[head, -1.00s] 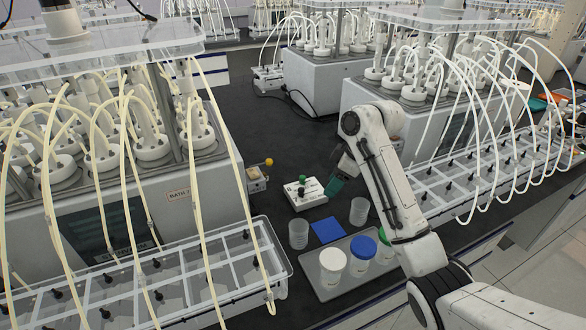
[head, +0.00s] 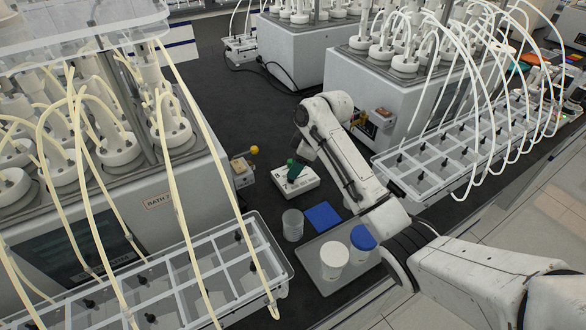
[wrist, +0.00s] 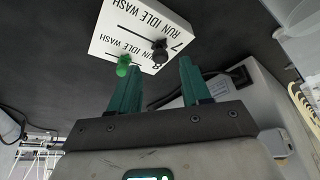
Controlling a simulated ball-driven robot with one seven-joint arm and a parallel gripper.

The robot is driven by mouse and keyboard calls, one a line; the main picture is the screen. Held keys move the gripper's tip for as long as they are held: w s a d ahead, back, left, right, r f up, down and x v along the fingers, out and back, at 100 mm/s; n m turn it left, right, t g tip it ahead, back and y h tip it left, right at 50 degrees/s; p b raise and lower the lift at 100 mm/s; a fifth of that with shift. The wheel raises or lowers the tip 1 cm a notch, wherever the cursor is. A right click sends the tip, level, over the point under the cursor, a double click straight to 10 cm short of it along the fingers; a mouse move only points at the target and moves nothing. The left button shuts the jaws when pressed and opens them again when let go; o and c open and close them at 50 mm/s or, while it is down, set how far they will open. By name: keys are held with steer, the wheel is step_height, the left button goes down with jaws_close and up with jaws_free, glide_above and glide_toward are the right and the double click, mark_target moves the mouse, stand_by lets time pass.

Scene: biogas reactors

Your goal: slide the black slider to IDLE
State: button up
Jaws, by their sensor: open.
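A white box (head: 296,182) with two sliders stands on the dark bench, left of my arm in the head view. A green slider (wrist: 123,65) is on the other track. My gripper (wrist: 158,78) is open, its teal fingers on either side of the black slider in the picture, apparently short of it. In the head view my gripper (head: 293,171) covers part of the box.
A clear cup (head: 292,225), a blue pad (head: 323,216) and a grey tray (head: 312,270) with a white-lidded jar (head: 334,260) and a blue-lidded jar (head: 363,241) lie in front. A small yellow-knobbed device (head: 241,173) stands left. Reactors with hoses flank the bench.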

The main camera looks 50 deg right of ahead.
steer(key=shift+x, duration=1.45)
jaws_close()
